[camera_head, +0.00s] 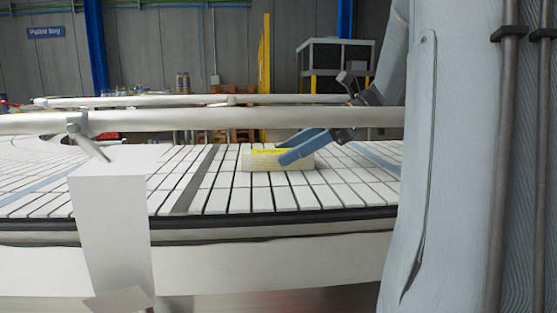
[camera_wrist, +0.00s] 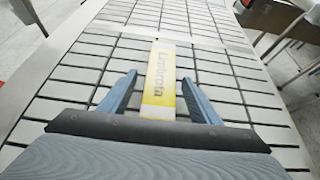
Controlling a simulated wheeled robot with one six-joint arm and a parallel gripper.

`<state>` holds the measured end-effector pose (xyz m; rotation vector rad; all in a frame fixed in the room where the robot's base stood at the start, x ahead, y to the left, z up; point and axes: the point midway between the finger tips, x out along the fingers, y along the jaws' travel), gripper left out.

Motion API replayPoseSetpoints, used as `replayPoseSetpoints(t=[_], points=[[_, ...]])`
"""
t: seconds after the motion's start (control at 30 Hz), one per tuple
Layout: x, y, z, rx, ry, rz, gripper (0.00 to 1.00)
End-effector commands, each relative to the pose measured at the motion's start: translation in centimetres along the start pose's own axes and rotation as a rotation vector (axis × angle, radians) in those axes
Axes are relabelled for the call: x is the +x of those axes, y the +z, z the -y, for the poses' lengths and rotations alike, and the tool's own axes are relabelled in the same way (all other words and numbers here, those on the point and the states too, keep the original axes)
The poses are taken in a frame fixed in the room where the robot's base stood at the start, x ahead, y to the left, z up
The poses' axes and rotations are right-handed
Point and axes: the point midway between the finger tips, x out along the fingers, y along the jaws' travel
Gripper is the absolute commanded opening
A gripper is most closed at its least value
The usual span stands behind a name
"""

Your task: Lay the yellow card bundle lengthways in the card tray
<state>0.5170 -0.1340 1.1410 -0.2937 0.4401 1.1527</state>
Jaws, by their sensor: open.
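The yellow card bundle (camera_head: 250,160) lies on the white slatted conveyor (camera_head: 225,200), with a yellow top band and paler sides. In the wrist view the bundle (camera_wrist: 161,70) is a long yellow and whitish strip with lettering, pointing away from my gripper. My gripper (camera_head: 283,156) is open. In the wrist view its blue fingers (camera_wrist: 160,77) stand one on each side of the bundle's near half, with a visible gap on both sides. In the head view a finger hides part of the bundle. I cannot pick out the card tray for certain.
A white box-like piece (camera_head: 112,225) stands at the conveyor's near edge on the left. The slats around the bundle are clear.

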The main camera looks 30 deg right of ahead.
Motion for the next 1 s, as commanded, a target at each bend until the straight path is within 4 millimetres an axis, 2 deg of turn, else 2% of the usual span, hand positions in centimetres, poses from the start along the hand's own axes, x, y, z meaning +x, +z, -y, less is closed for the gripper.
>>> replayPoseSetpoints(t=[0.1, 0.37, 0.47, 0.7, 1.0], points=[[1.15, -0.03, -0.04, 0.001, 0.001, 0.000, 0.57], [1.34, -0.10, 0.02, 0.001, -0.003, -0.001, 0.57], [1.32, -0.11, 0.02, 0.001, -0.003, -0.001, 0.44], [1.28, -0.10, 0.03, 0.001, -0.004, 0.000, 0.05], [1.12, 0.17, 0.03, 0.001, -0.004, 0.000, 0.05]])
